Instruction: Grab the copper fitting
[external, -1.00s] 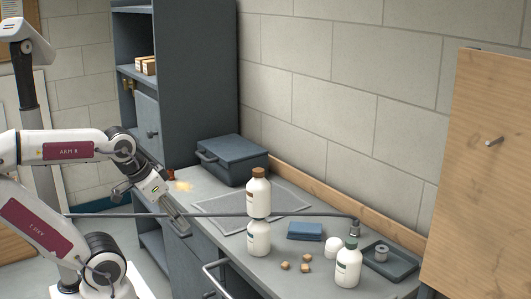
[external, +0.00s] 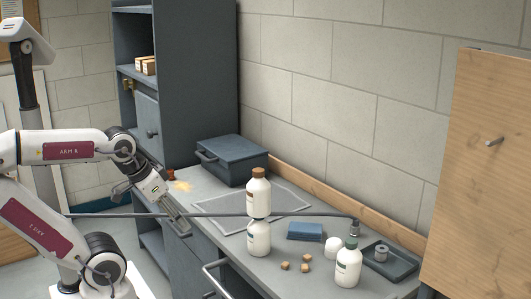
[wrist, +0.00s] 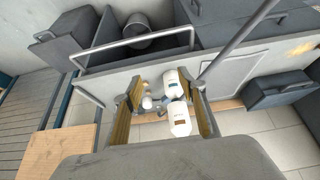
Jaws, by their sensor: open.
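A small copper-brown piece (external: 171,174) stands at the back left of the grey counter, just behind my wrist in the external view. It may be the copper fitting, but it is too small to be sure. Several small tan-brown cube-like pieces (external: 285,265) lie near the counter's front, right of the lower white bottle. My gripper (external: 181,228) points down at the counter's left front edge, apart from all of these pieces. In the wrist view, my gripper (wrist: 165,108) is open, its two fingers wide apart. White bottles show between them; no copper piece is clear there.
White bottles (external: 259,238) (external: 348,265) stand on the counter (external: 215,245). A blue-grey case (external: 232,160), a blue block (external: 304,231) and a tray (external: 402,262) occupy the back and right. A handle (external: 208,270) juts from the front.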

